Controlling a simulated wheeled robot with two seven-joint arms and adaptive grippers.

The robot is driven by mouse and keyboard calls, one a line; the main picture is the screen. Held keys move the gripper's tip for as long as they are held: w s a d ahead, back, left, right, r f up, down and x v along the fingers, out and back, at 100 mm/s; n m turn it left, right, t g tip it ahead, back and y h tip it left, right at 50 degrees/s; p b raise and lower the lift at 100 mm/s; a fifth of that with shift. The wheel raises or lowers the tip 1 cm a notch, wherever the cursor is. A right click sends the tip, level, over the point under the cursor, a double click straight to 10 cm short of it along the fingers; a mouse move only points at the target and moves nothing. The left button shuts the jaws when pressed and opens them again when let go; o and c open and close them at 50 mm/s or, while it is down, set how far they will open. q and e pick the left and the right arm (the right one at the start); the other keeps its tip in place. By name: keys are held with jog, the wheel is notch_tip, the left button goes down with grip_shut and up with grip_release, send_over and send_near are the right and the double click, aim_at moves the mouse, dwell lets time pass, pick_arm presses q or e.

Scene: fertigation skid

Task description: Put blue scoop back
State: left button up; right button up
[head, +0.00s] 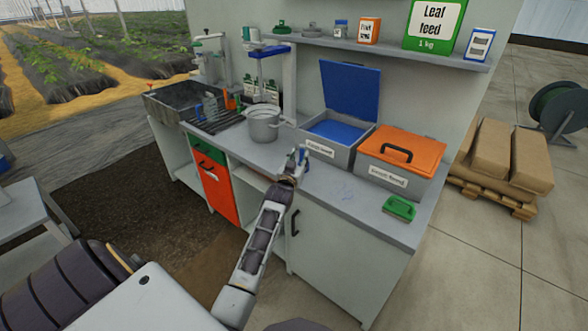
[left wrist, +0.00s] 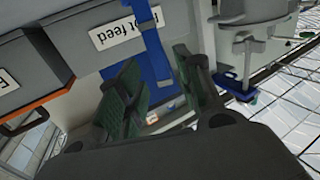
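My left gripper (head: 297,158) is over the worktop, in front of the open grey bin (head: 341,153) with the raised blue lid (head: 350,90). In the left wrist view its two fingers (left wrist: 160,75) stand apart. The blue scoop (left wrist: 150,42) shows as a narrow bright blue strip in front of the bin's white label, with one end in the gap between the fingers. Space shows on both sides of it, and I cannot make out firm contact. In the head view only a small blue patch of the scoop (head: 303,156) shows at the fingertips. My right gripper is out of view.
A grey bin with an orange lid (head: 415,148) stands right of the open bin. A grey pot (head: 263,123) stands to the left. A shelf (head: 380,52) with packages hangs above. The front middle worktop is clear.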

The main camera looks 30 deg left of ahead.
pick_arm(q)
jog(key=v, duration=0.6)
jog(key=shift+s, duration=0.2)
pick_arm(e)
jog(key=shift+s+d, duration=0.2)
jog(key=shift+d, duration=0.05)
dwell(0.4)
